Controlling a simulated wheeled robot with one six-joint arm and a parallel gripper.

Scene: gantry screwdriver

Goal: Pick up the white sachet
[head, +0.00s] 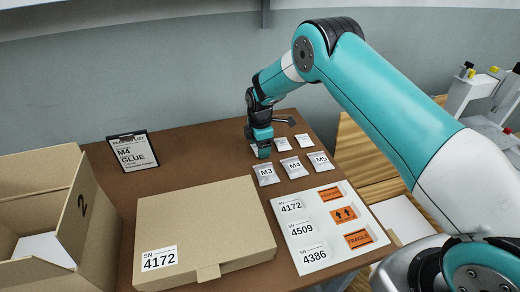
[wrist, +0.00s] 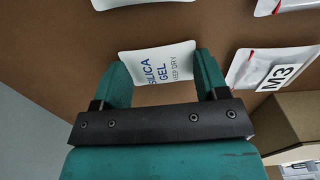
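The white sachet (wrist: 158,62), printed "SILICA GEL KEEP DRY", shows in the wrist view between the two fingers of my gripper (wrist: 162,72). The fingers are wide apart, one at each side of the sachet, and partly cover its edges. Whether they touch it, I cannot tell. In the head view my gripper (head: 263,150) points down over the back row of sachets on the brown table (head: 190,155) and hides most of the white sachet beneath.
Bags marked M3 (head: 266,174), M4 (head: 294,167) and M5 (head: 320,163) lie in front. Two small sachets (head: 282,144) (head: 303,140) lie to the right. A closed carton (head: 205,220), a label sheet (head: 325,225), an open box (head: 80,215) and a clipboard (head: 132,151) stand around.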

